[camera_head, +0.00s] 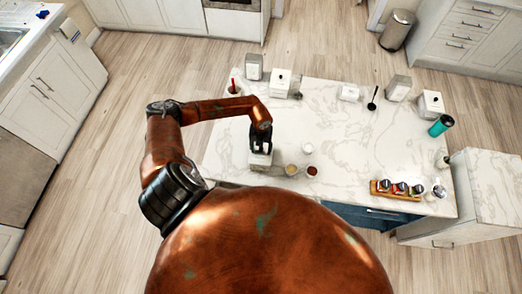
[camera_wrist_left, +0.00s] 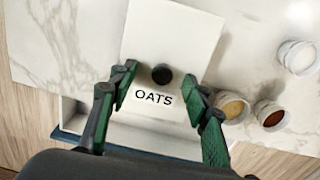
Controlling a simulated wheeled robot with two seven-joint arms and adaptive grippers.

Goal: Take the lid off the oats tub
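The oats tub (camera_wrist_left: 175,30) is a white box with "OATS" in black letters and a round black knob (camera_wrist_left: 161,74) on its lid. In the head view the tub (camera_head: 260,161) stands near the front left edge of the marble counter, below my left gripper (camera_head: 261,148). In the left wrist view my left gripper (camera_wrist_left: 164,85) is open, with one green-padded finger on each side of the knob. Gaps show between the fingers and the knob. The lid looks seated, but its seam is hard to make out. My right gripper is in neither view.
Small jars (camera_head: 291,170) with tan and dark red contents stand just right of the tub, with a white one (camera_head: 307,148) behind. Other white canisters (camera_head: 280,83) line the far edge. A spice rack (camera_head: 395,190) and teal cup (camera_head: 441,125) are at right. The counter's middle (camera_head: 345,140) is clear.

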